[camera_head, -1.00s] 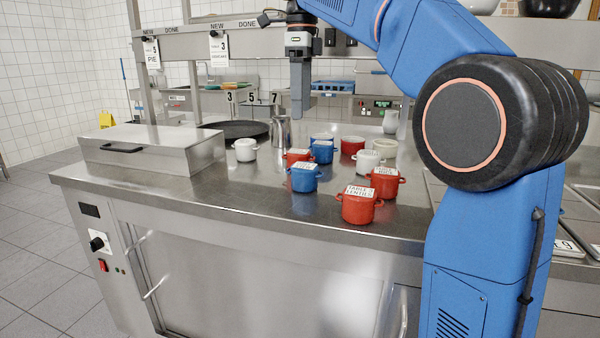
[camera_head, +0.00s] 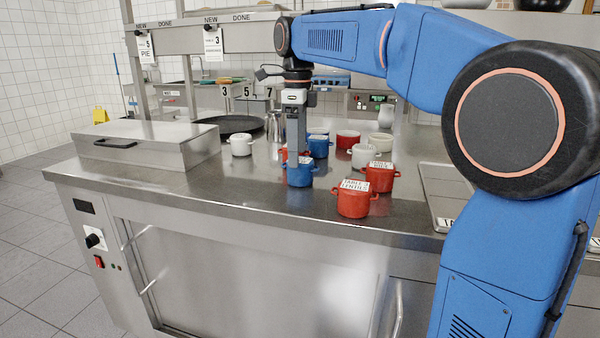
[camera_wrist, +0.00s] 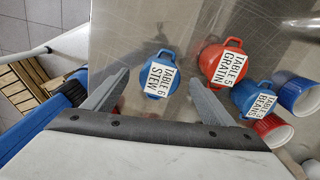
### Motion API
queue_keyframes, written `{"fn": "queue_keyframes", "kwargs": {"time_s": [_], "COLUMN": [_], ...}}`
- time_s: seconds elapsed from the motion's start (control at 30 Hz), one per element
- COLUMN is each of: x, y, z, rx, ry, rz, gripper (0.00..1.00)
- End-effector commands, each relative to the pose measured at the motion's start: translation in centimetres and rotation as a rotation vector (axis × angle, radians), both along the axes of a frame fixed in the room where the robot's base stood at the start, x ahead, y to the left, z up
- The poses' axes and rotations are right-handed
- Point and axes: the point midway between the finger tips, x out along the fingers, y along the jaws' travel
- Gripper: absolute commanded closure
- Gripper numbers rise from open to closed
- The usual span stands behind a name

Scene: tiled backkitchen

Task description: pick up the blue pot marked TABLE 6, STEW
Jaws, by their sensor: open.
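The blue pot marked TABLE 6, STEW (camera_wrist: 162,82) has a white label on its lid and a small handle on each side. It stands upright on the steel counter in the wrist view, between my open fingers. In the head view it is the front blue pot (camera_head: 300,178), partly hidden by my gripper. My gripper (camera_head: 297,150) points down right over this pot, jaws open and empty. In the wrist view my gripper (camera_wrist: 158,77) has one finger on each side of the pot. I cannot tell how far the fingertips are above it.
Close on the right in the wrist view are a red TABLE 5 GRATIN pot (camera_wrist: 222,64) and a blue BEANS pot (camera_wrist: 253,98). A red LENTILS pot (camera_head: 353,199) stands near the front edge. A steel box (camera_head: 150,143) is at left; bare counter (camera_head: 230,185) lies between.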

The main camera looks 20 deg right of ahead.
Motion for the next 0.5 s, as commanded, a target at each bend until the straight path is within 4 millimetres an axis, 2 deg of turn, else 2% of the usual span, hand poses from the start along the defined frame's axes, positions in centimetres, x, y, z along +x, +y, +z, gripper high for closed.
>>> {"fn": "queue_keyframes", "kwargs": {"time_s": [0.3, 0.5], "x": [-0.2, -0.2], "y": [-0.5, -0.5], "z": [-3.9, -4.5], "rx": [0.000, 0.000], "ry": [0.000, -0.001], "rz": [0.000, 0.000], "gripper": [0.22, 0.22]}}
